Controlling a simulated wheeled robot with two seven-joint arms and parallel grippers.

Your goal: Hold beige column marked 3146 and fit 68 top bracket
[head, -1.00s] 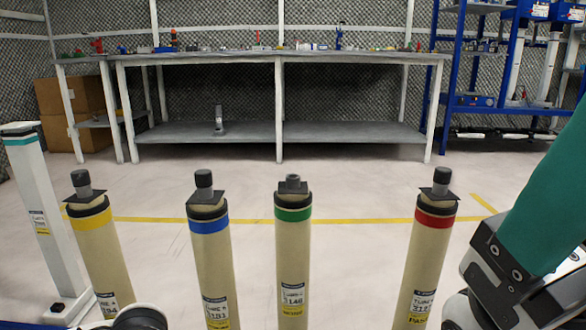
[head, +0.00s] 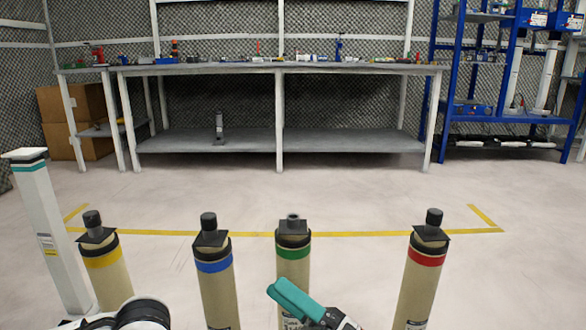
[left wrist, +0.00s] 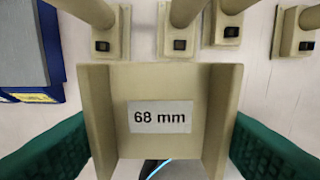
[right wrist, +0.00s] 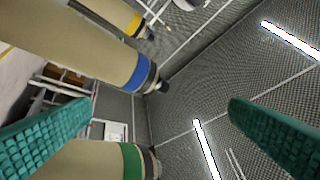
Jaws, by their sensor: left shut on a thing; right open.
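The beige column with the green band (head: 293,262) stands upright among other columns; its earlier label reads like 3146 and is now mostly hidden. My right gripper (head: 297,302) is open in front of its lower part in the head view. In the right wrist view, the green-banded column (right wrist: 95,162) lies between the open fingers, closer to the left one. My left gripper (left wrist: 162,118) is shut on a beige channel-shaped bracket (left wrist: 160,80) labelled 68 mm. In the head view only part of my left arm shows at the bottom left, and the bracket is out of sight.
Beige columns with yellow (head: 106,270), blue (head: 215,275) and red (head: 424,265) bands stand on both sides. A grey workbench (head: 280,72) and blue shelving (head: 490,110) stand behind; the floor between is clear.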

